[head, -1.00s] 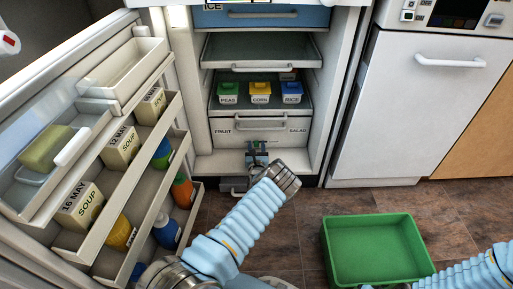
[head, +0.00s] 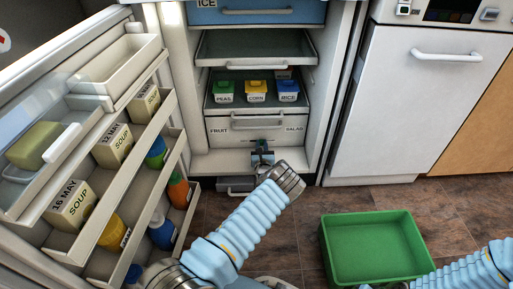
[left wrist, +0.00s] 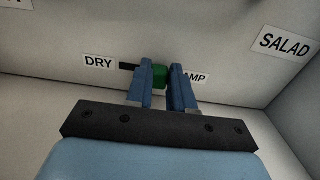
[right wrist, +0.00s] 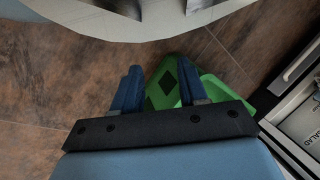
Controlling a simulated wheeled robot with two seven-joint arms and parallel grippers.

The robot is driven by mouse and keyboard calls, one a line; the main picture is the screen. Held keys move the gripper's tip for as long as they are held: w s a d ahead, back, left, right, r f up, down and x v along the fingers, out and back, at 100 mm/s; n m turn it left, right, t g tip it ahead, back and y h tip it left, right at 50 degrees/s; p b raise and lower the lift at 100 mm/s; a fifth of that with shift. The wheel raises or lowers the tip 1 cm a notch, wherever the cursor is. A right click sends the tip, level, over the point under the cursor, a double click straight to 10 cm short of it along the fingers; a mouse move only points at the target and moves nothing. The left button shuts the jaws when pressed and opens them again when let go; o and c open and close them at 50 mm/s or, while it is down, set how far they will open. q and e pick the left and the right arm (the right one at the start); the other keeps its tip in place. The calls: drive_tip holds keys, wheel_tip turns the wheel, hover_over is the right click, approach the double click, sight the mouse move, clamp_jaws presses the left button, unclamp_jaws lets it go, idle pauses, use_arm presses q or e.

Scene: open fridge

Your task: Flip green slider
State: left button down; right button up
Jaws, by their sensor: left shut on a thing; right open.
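The green slider (left wrist: 160,76) shows in the left wrist view on the white front of the fruit and salad drawer (head: 222,130). A dark slot runs from it toward the DRY label (left wrist: 98,62); the AMP end of another label shows on its right. My left gripper (left wrist: 161,80) has its blue fingers on both sides of the slider and is shut on it. In the head view my left gripper (head: 262,156) is at the drawer's lower front and hides the slider. My right gripper (right wrist: 162,82) is open and empty above the floor.
A green bin (head: 372,250) sits on the brown floor at right; part of it shows beyond my right gripper. The open fridge door (head: 100,190) with soup boxes and bottles stands at left. Peas, corn and rice tubs (head: 256,90) stand above the drawer. A grey object lies below the fridge.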

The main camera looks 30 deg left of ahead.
use_arm(q)
drive_tip(key=c, duration=1)
unclamp_jaws()
drive_tip(key=shift+d, duration=0.25)
drive_tip(key=shift+o, duration=0.2)
drive_tip(key=p+v, duration=0.3)
drive_tip(key=v, duration=1)
drive_tip(key=shift+s+d+p, duration=0.1)
drive_tip(key=shift+s+p, duration=0.2)
drive_tip(key=shift+s, duration=0.05)
